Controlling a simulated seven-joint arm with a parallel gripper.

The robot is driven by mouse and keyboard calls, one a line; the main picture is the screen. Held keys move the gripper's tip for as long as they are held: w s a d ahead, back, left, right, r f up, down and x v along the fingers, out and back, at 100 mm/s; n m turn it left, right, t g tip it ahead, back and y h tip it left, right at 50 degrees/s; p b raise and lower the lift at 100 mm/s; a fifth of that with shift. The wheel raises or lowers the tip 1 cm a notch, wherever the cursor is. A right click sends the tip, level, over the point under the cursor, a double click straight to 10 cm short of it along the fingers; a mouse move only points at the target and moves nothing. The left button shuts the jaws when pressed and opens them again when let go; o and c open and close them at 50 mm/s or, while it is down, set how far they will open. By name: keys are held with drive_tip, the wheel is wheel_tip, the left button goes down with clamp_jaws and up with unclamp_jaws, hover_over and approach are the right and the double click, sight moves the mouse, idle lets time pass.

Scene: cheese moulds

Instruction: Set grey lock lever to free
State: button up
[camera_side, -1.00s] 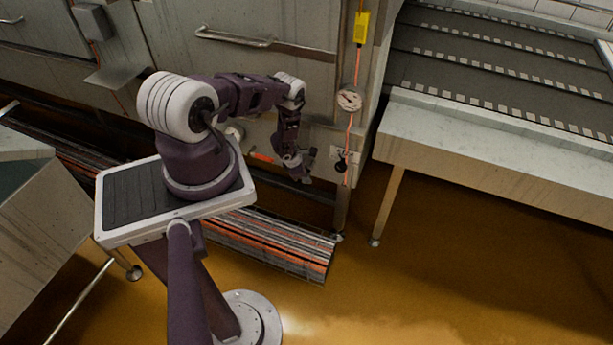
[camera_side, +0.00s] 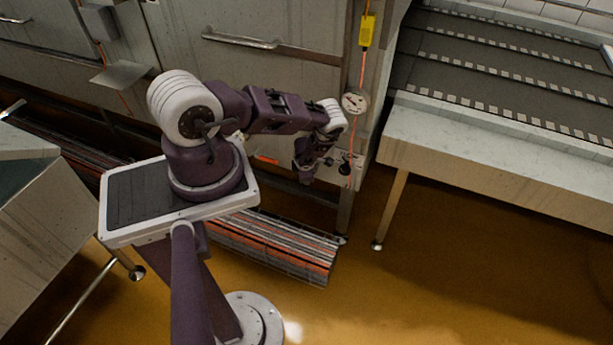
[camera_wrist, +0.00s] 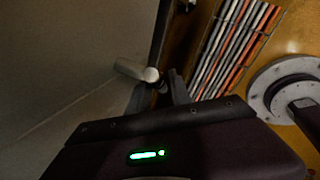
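A short pale grey bar (camera_wrist: 136,70) with a rounded end sticks out beside the metal wall in the wrist view. It may be the grey lock lever, but I cannot be sure. My gripper (camera_wrist: 160,80) has its two dark fingers apart, with the bar's rounded end close by the left fingertip. I cannot tell whether they touch. In the side view my gripper (camera_side: 306,174) points down by the lower cabinet front, just left of a small plate with a black knob (camera_side: 345,168). My wrist hides part of that area, and no grey lever shows clearly there.
A long bench (camera_side: 480,150) stands right.

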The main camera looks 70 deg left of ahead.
drive_tip(key=shift+r, duration=0.1)
drive_tip(key=v, duration=0.7)
drive_tip(key=shift+s, duration=0.1)
